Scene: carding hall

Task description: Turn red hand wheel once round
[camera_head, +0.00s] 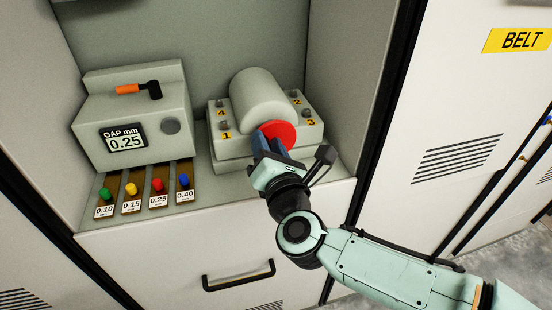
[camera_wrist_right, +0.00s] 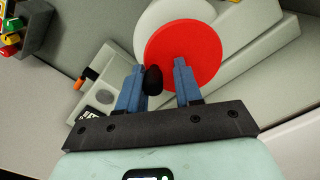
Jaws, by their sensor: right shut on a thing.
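The red hand wheel (camera_head: 284,132) is a flat disc on the front of a pale rounded drum. In the right wrist view the wheel (camera_wrist_right: 190,50) faces me, with a black knob (camera_wrist_right: 153,80) standing out near its lower left edge. My right gripper (camera_head: 264,141) is at the wheel's front left in the head view and hides part of it. In the wrist view its blue fingers (camera_wrist_right: 158,79) are on either side of the knob, shut on it. The knob is hidden in the head view. My left gripper is not in view.
The drum (camera_head: 258,95) sits on a base with several numbered bolts (camera_head: 226,135). To the left stands a gauge box (camera_head: 140,115) reading 0.25, with an orange-handled lever (camera_head: 130,89). Several coloured knobs (camera_head: 157,186) are below it. A drawer handle (camera_head: 238,277) juts out underneath.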

